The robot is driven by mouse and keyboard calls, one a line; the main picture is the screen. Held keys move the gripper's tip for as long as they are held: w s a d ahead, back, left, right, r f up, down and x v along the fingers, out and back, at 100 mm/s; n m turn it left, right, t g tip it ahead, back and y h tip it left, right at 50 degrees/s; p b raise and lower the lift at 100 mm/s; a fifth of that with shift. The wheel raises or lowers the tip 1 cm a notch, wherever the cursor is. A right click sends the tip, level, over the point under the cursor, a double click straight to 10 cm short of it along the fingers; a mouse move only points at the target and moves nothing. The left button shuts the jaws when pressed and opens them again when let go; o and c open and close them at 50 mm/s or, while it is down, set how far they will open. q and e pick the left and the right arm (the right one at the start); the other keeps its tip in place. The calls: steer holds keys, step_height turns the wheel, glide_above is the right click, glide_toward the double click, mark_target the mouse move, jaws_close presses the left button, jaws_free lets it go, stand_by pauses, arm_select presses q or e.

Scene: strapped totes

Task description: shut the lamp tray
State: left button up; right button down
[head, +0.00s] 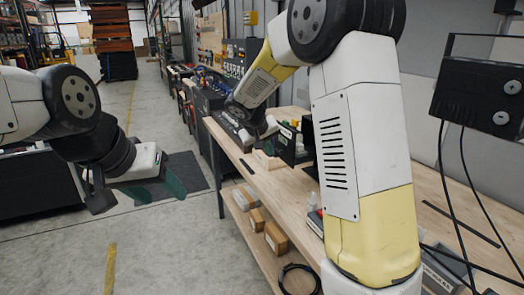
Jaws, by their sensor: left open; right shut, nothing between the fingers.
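I cannot make out a lamp tray for certain. A dark boxy unit (309,141) stands on the wooden workbench, partly hidden behind my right arm; I cannot tell whether any part of it is a tray or stands open. My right gripper (273,131) is over the bench just left of this unit, small and partly merged with it in view. It is shut and empty; whether it touches the unit is unclear. My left gripper (166,189), with green fingers, is open and empty in the air over the floor, left of the bench and apart from it.
The workbench (257,179) runs along the right, with cardboard boxes (276,238) on its lower shelf. A black box with hanging cables (480,95) is at the right. Tool boards and dark cabinets line the wall behind. The floor at left is largely clear.

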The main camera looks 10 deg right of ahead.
mark_target(298, 144)
steer(key=w+d, duration=0.1)
steer(key=d, duration=0.2)
steer(key=w+d, duration=0.1)
steer(key=d, duration=0.2)
steer(key=w+d, duration=0.1)
steer(key=d, duration=0.2)
steer(key=shift+w+d, duration=0.15)
steer(key=shift+d, duration=0.2)
steer(key=shift+w+d, duration=0.1)
steer(key=shift+d, duration=0.3)
steer(key=shift+r, duration=0.1)
